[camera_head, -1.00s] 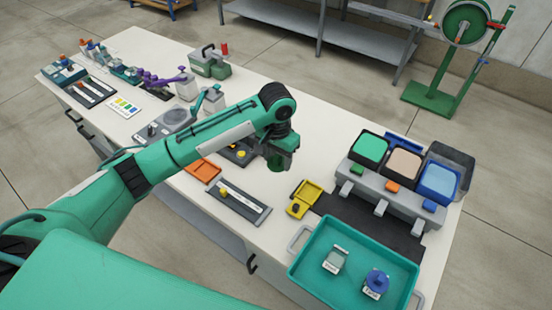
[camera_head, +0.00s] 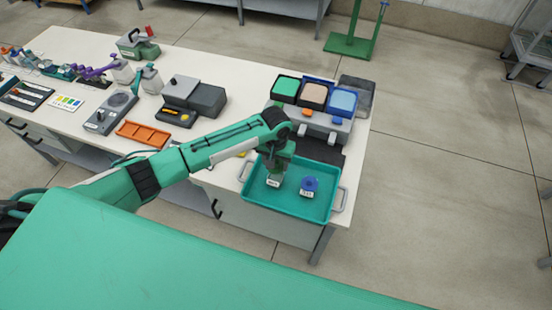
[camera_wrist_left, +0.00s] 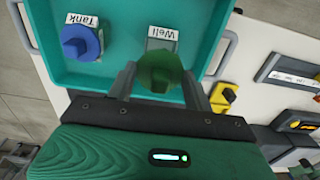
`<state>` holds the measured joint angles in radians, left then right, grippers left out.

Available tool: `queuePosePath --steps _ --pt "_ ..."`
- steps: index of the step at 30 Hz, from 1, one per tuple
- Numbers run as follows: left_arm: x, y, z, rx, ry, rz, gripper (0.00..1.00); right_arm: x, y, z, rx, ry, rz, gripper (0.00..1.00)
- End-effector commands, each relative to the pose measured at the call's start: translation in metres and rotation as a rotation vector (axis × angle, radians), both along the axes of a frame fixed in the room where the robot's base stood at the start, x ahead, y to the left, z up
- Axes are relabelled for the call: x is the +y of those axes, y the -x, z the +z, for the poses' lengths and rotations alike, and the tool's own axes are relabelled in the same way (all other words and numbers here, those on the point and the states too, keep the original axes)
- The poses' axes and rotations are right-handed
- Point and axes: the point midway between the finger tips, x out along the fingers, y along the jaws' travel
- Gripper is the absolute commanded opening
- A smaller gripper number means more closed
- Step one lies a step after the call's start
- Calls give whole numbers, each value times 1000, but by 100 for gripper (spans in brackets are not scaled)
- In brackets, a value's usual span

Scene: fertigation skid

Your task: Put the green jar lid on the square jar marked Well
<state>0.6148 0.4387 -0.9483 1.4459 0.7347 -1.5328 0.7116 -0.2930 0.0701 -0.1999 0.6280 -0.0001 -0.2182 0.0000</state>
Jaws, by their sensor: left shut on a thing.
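My left gripper (camera_head: 277,166) is above the left part of the teal tray (camera_head: 331,212). In the left wrist view its two fingers (camera_wrist_left: 160,85) are shut on the green jar lid (camera_wrist_left: 160,72). The square jar marked Well (camera_wrist_left: 163,44) stands in the tray without a lid, its label facing up in that view. The lid covers part of the jar there, and I cannot tell whether they touch. In the head view the Well jar (camera_head: 273,182) shows just below the gripper, which hides its upper part. My right gripper is not in view.
A jar marked Tank with a blue lid (camera_head: 309,185) stands in the tray to the right of the Well jar. Behind the tray is a grey rack with green, beige and blue topped bins (camera_head: 312,93). An orange tray (camera_head: 143,134) lies on the table to the left.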

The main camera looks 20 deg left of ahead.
Motion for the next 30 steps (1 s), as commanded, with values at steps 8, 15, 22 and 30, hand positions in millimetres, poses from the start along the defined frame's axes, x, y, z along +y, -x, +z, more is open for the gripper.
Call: queuePosePath --steps 8,15,22,30 --pt "0 0 -26 0 0 -1 30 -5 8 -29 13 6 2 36" --pt "0 0 -42 1 0 0 30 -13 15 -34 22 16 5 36" --pt "-1 0 -47 0 1 -1 30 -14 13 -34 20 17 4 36" --pt "0 0 -47 0 0 -1 73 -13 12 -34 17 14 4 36"
